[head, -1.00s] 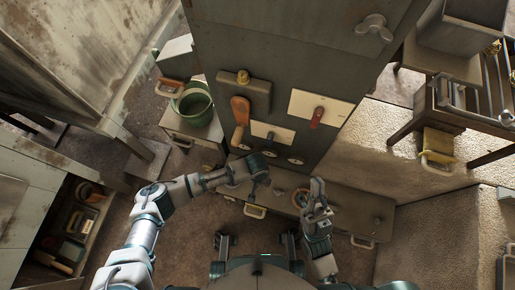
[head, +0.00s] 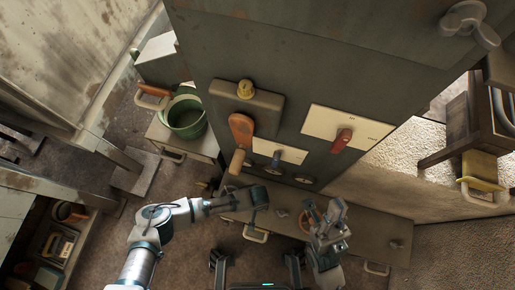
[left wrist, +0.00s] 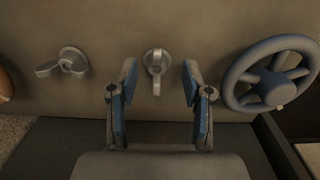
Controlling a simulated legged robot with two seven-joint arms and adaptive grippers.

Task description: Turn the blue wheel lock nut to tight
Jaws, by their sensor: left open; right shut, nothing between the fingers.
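The left wrist view shows a blue-grey spoked wheel (left wrist: 272,76) on a panel at the right. A grey winged nut (left wrist: 156,66) sits on the same panel left of the wheel, its longer wing hanging down. Another winged nut (left wrist: 66,62) is farther left, its wings lying nearly level. I cannot tell from a label which nut is the wheel's lock. My left gripper (left wrist: 159,76) is open, its fingers on either side of the middle nut in the picture, with no visible contact. It also shows in the head view (head: 258,200). My right gripper (head: 336,212) is shut and empty.
A green bucket (head: 186,115) stands on a side cabinet at left.

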